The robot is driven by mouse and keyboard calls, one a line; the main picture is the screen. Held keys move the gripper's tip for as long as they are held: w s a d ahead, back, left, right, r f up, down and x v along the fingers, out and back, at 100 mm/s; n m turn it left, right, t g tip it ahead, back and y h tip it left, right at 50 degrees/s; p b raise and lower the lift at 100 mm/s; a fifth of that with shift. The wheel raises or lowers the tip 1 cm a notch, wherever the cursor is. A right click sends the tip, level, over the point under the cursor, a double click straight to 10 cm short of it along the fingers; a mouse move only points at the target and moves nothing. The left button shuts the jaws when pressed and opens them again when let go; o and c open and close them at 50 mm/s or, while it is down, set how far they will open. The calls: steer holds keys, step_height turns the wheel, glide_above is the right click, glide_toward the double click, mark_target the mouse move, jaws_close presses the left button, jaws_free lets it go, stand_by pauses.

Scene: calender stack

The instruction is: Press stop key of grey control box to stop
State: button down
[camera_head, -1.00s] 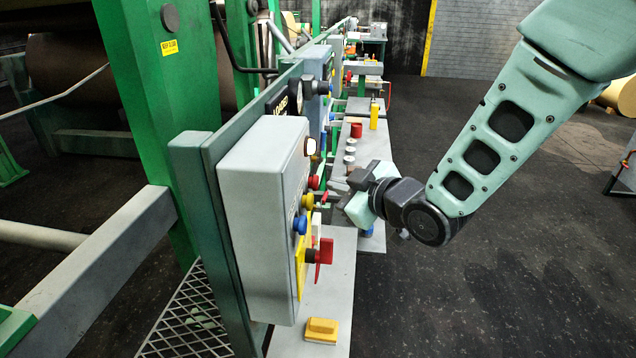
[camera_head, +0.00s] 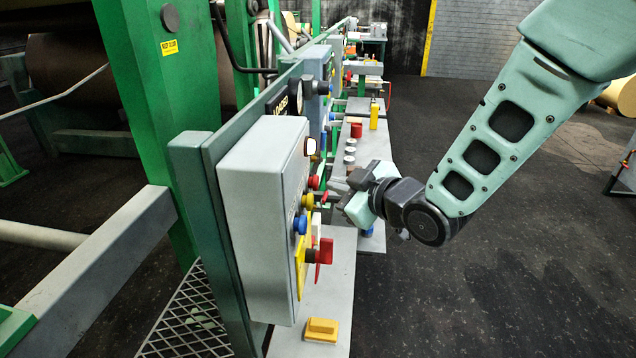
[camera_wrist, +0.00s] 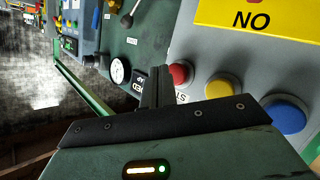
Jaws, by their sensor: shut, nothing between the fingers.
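The grey control box (camera_head: 255,225) is mounted on a green frame, its button face turned to the right in the head view. A red button (camera_head: 314,182) sits above a yellow button (camera_head: 308,201) and a blue button (camera_head: 300,225). In the wrist view the red button (camera_wrist: 180,73), yellow button (camera_wrist: 221,86) and blue button (camera_wrist: 286,115) form a row. A label reading "ST", the rest hidden, lies beside the red one. My gripper (camera_head: 332,197) is shut and empty, in front of the face near the red and yellow buttons. The finger (camera_wrist: 157,88) appears beside the red button; contact cannot be told.
A red rotary switch (camera_head: 324,251) sticks out low on the box. A grey shelf (camera_head: 340,285) below carries a yellow block (camera_head: 321,329). More boxes and shelves line the frame behind. The dark floor to the right is open.

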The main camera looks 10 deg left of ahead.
steer(key=shift+a, duration=0.15)
steer(key=shift+a+b, duration=0.3)
steer(key=shift+b, duration=0.05)
steer(key=shift+a, duration=0.55)
stand_by(0.7)
steer(key=shift+d+b, duration=0.15)
steer(key=shift+b, duration=0.15)
steer(key=shift+d, duration=0.8)
steer(key=shift+s+d+b, duration=0.1)
steer(key=shift+d+b, duration=0.55)
steer(key=shift+d, duration=1.9)
